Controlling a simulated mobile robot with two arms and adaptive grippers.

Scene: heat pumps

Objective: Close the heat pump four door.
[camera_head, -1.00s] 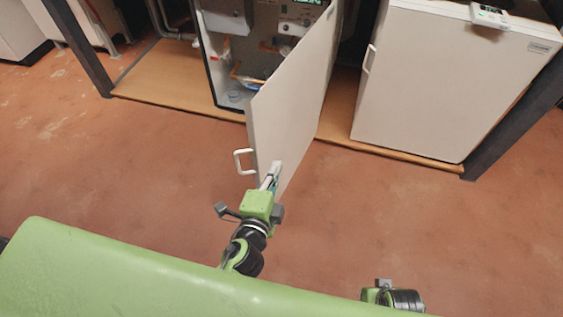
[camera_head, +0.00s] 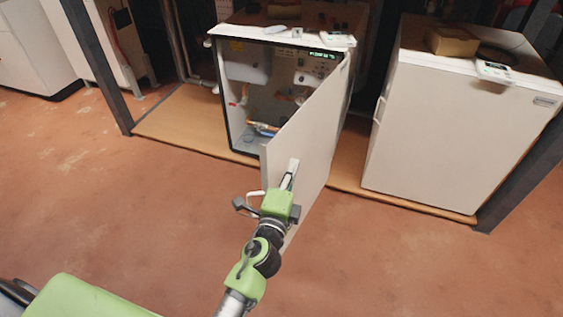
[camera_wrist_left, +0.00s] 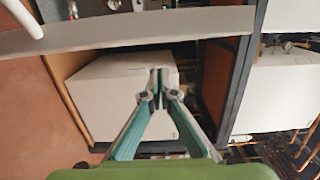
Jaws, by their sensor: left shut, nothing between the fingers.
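The white heat pump door (camera_head: 312,140) stands wide open, swung out toward me from the open heat pump cabinet (camera_head: 236,70). Its inside with pipes and a lit display shows. My left gripper (camera_head: 291,168) is shut and empty, at the right, outer face of the door near its free edge; I cannot tell whether it touches. The door handle (camera_head: 254,194) is partly hidden by my left gripper. In the left wrist view the shut fingertips (camera_wrist_left: 160,78) point up toward the door's edge (camera_wrist_left: 130,32), and the handle (camera_wrist_left: 22,18) is at the upper left. My right gripper is not in view.
A second, closed white unit (camera_head: 455,130) stands to the right on the same wooden platform (camera_head: 190,115). Dark posts (camera_head: 98,65) frame the platform. The reddish floor (camera_head: 400,265) in front is clear.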

